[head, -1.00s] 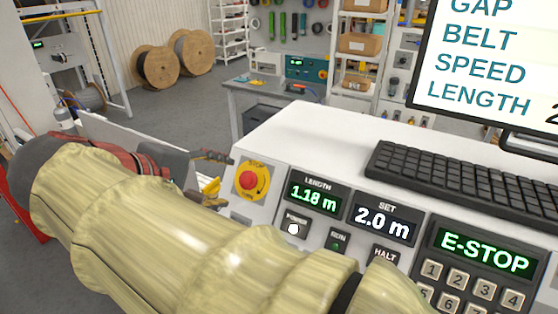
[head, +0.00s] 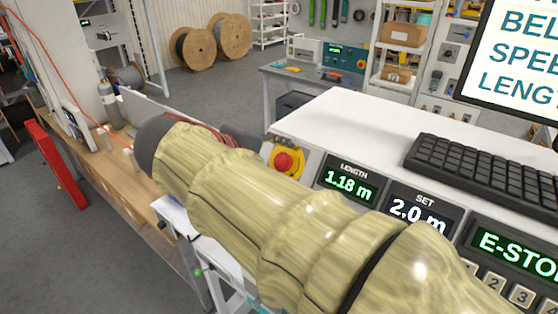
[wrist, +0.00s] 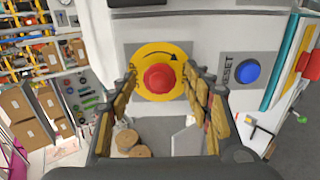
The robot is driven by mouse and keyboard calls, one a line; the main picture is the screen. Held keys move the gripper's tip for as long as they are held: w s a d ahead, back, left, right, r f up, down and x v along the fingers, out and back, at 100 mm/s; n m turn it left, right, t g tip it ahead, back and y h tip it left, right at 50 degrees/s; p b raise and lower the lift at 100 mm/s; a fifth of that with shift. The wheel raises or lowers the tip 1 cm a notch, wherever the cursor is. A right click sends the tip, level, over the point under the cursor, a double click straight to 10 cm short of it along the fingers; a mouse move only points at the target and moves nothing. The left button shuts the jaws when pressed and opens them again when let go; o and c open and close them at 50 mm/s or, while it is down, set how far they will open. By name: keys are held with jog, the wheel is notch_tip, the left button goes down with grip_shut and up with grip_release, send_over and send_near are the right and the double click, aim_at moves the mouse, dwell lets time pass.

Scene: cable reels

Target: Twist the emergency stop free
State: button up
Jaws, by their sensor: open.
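The emergency stop is a red mushroom button (wrist: 158,78) on a round yellow plate (wrist: 158,54) with a black curved arrow. In the head view the same red button (head: 284,162) shows on the front of the white console, its lower edge close behind my sleeved arm. My gripper (wrist: 161,80) is open in the wrist view, one row of padded fingers on each side of the button. I cannot tell whether the fingers touch it. The console display (head: 515,249) reads E-STOP.
A blue RESET button (wrist: 247,71) sits right of the emergency stop in the wrist view. The console also bears a length display (head: 347,184), a keypad (head: 510,290) and a keyboard (head: 490,170). Cable reels (head: 193,48) stand far back on open floor.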

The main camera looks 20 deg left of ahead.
jog(key=shift+c, duration=0.9)
jog(key=c, duration=1)
jog(key=shift+f+m+b, duration=0.1)
jog(key=shift+m+b, duration=0.3)
jog(key=shift+b, duration=0.05)
jog(key=m+b, duration=0.2)
jog(key=shift+f+m+b, duration=0.15)
jog(key=shift+m+b, duration=0.15)
jog(key=shift+b, duration=0.1)
jog(key=shift+m+b, duration=1.75)
jog(key=shift+m, duration=0.45)
jog(key=o, duration=1.2)
jog(key=shift+r, duration=0.2)
